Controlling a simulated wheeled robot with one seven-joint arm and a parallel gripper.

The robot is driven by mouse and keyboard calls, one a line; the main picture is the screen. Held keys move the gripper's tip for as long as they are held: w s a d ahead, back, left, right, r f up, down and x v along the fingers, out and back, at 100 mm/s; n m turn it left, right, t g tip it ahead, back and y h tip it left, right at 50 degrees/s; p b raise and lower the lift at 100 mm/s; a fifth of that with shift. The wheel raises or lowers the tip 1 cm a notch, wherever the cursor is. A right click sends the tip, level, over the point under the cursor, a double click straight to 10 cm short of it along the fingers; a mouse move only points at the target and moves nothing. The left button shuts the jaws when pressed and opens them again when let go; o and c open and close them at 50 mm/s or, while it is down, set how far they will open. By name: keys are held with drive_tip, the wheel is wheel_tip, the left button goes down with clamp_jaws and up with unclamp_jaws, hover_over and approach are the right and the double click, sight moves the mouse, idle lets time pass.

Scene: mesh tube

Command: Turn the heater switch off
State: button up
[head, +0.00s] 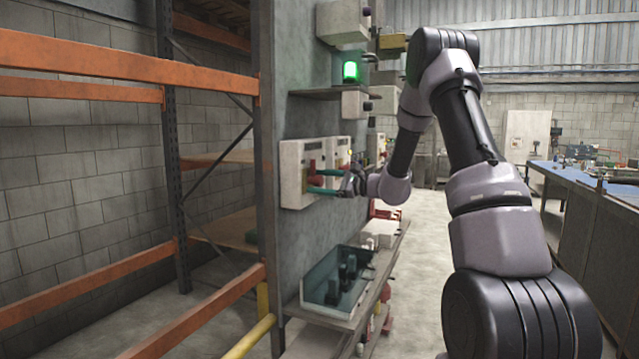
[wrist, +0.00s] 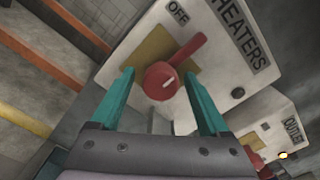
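The heater switch is a red rotary knob with a lever handle (wrist: 163,80) on a white box (wrist: 135,28) labelled HEATERS. Its handle points to the upper right in the wrist view, and an OFF label (wrist: 178,13) sits above and left of the handle's end. In the head view the box (head: 291,175) is fixed to the grey panel, with its red knob (head: 311,170) partly behind my gripper (head: 314,181). My gripper also shows in the wrist view (wrist: 160,80), its teal fingers apart on either side of the knob. Whether either finger touches the knob is unclear.
An adjacent white box labelled OUTLET (wrist: 272,122) has a red handle close to my right finger. A green lamp (head: 351,71) glows on a shelf above. Orange racking (head: 110,60) is left.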

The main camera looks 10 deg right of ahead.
drive_tip(key=shift+d, duration=0.1)
drive_tip(key=v, duration=1)
drive_tip(key=shift+s+d, duration=0.2)
drive_tip(key=shift+s, duration=0.05)
drive_tip(key=s+a+r+n+g+h, duration=0.1)
drive_tip(key=s+a+r+n+g, duration=0.15)
drive_tip(key=s, duration=0.35)
drive_tip(key=s+a+r+n+g+h, duration=0.1)
drive_tip(key=s+a+n+g, duration=0.15)
drive_tip(key=s+a, duration=0.2)
drive_tip(key=s+a+r+n+g+h, duration=0.2)
drive_tip(key=s+a+n, duration=0.1)
drive_tip(key=s, duration=0.4)
drive_tip(key=s+d+r+n+t+h, duration=0.1)
drive_tip(key=s+d+n+h, duration=0.1)
drive_tip(key=s, duration=0.6)
drive_tip(key=s+d+r+n+t+h, duration=0.2)
drive_tip(key=s+d+h, duration=0.3)
drive_tip(key=s, duration=0.3)
drive_tip(key=shift+s+r+n+t+h, duration=0.2)
drive_tip(key=shift+n+t+h, duration=0.1)
drive_tip(key=shift+n+h, duration=0.4)
